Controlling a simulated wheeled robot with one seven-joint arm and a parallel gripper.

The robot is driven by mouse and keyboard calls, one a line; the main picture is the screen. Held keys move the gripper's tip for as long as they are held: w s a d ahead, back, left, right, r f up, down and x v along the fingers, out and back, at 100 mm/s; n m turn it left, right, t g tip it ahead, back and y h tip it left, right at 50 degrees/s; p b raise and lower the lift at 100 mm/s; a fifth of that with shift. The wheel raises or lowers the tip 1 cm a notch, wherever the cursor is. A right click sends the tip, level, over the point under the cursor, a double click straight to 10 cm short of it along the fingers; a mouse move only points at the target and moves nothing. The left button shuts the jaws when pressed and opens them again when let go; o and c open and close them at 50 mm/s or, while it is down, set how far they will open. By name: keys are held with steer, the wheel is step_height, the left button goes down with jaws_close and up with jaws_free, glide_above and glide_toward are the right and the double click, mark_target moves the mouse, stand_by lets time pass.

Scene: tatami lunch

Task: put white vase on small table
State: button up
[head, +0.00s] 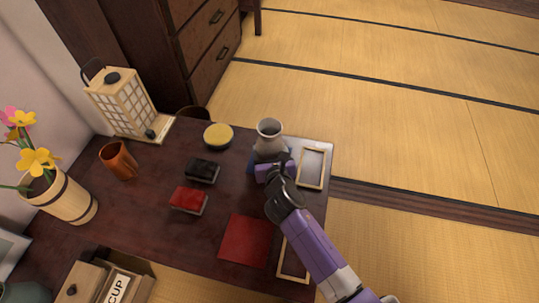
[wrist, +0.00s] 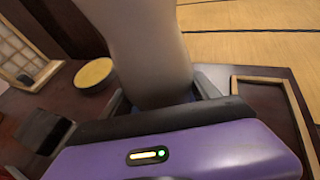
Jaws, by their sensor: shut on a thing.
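The white vase (head: 268,136), pale grey-white with a flared open mouth, stands upright at the far right part of the dark wooden table (head: 150,215). My gripper (head: 268,163) is shut on its lower body. In the wrist view the vase (wrist: 148,45) rises between the two fingers (wrist: 165,92), its top out of frame. A blue patch shows at its foot, mostly covered by the fingers. I cannot tell whether the vase's base touches the surface. No separate small table is clearly seen.
Near the vase are a yellow-topped round tin (head: 218,136), a black box (head: 202,170), a red box (head: 188,200) and a wooden frame (head: 311,168). A lantern (head: 122,102), brown mug (head: 118,160) and flower pot (head: 68,200) stand left. Tatami floor (head: 420,110) lies open at right.

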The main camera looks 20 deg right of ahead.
steer(key=shift+f, duration=0.6)
steer(key=shift+r, duration=0.1)
steer(key=o, duration=1.9)
steer(key=shift+f, duration=0.25)
steer(key=shift+o, duration=0.2)
steer(key=shift+s+r, duration=0.1)
steer(key=shift+r, duration=0.15)
steer(key=p+v, duration=0.4)
steer(key=v, duration=0.7)
steer(key=shift+s+a, duration=0.1)
steer(key=shift+s, duration=0.3)
